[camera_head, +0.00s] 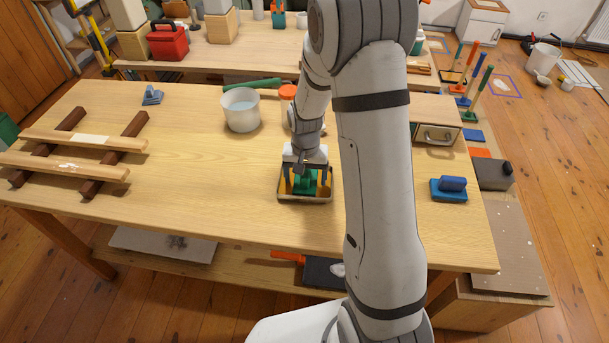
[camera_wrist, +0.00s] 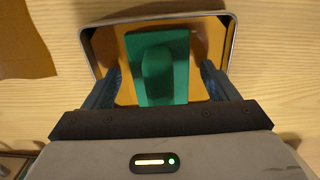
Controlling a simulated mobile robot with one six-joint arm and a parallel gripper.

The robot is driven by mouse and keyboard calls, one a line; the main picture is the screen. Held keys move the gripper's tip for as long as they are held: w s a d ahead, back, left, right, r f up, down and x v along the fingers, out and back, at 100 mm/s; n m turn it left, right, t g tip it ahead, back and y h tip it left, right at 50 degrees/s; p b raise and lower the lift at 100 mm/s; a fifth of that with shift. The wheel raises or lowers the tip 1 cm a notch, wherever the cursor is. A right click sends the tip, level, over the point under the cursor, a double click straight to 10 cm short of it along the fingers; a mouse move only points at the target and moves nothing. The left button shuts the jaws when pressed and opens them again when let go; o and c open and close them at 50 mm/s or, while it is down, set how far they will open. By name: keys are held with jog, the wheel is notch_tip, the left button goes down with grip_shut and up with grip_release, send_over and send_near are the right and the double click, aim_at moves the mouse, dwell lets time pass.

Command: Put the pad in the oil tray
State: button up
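A green pad (camera_wrist: 180,92) with a raised green handle (camera_wrist: 157,72) lies inside a shallow tray with a thin grey rim (camera_wrist: 160,17) and a yellow-orange floor. In the head view the tray (camera_head: 305,201) stands near the front middle of the table, and the green pad (camera_head: 305,186) shows inside it. My gripper (camera_head: 305,177) is directly above the tray, pointing down. In the wrist view my gripper (camera_wrist: 161,70) is open, with one finger on each side of the pad and visible gaps between fingers and pad. The lower part of the pad is cut off by the gripper body.
A blue pad (camera_head: 449,189) lies to the right on the table (camera_head: 205,205). A white pot (camera_head: 240,110) stands behind the tray. A wooden rack (camera_head: 75,140) is at the left, with a small blue block (camera_head: 152,95) behind it.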

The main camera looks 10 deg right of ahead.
notch_tip(320, 180, up, 12)
jog(key=s+r+n+t, duration=0.1)
jog(key=s+r, duration=0.4)
jog(key=s, duration=0.5)
jog(key=s+r+n+t, duration=0.1)
jog(key=s+r+n, duration=0.2)
jog(key=s, duration=0.7)
notch_tip(320, 180, up, 2)
jog(key=shift+s+t, duration=0.2)
jog(key=shift+t, duration=0.2)
